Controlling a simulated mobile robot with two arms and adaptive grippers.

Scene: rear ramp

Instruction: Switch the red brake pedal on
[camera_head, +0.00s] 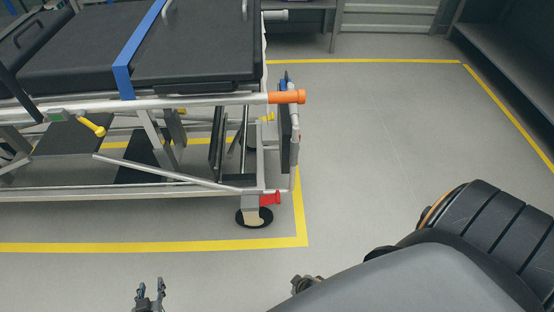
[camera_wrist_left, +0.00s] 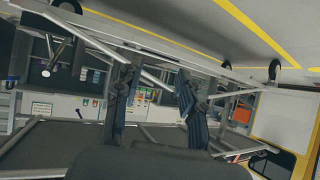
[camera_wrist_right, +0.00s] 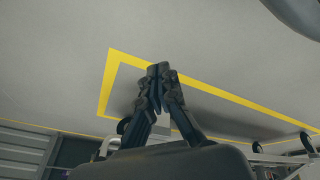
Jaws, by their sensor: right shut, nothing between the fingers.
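The red brake pedal (camera_head: 270,198) sticks out beside the caster wheel (camera_head: 254,216) at the stretcher's lower right corner. Whether it is on or off cannot be told. My left gripper (camera_head: 149,288) is low in the head view, left of the pedal and apart from it. In the left wrist view its fingers (camera_wrist_left: 155,85) are spread and empty. My right gripper (camera_wrist_right: 159,72) is shut and empty in the right wrist view. In the head view, a part of it shows at the bottom, beside my dark arm, apart from the pedal. I cannot make out the pedal in the wrist views.
The stretcher (camera_head: 190,99) has a black mattress, a blue strap (camera_head: 135,45), an orange handle (camera_head: 287,97) and a yellow-tipped lever (camera_head: 93,125). A yellow floor line (camera_head: 150,246) runs around it. Grey floor right of the stretcher is clear. A dark shelf (camera_head: 520,55) stands at upper right.

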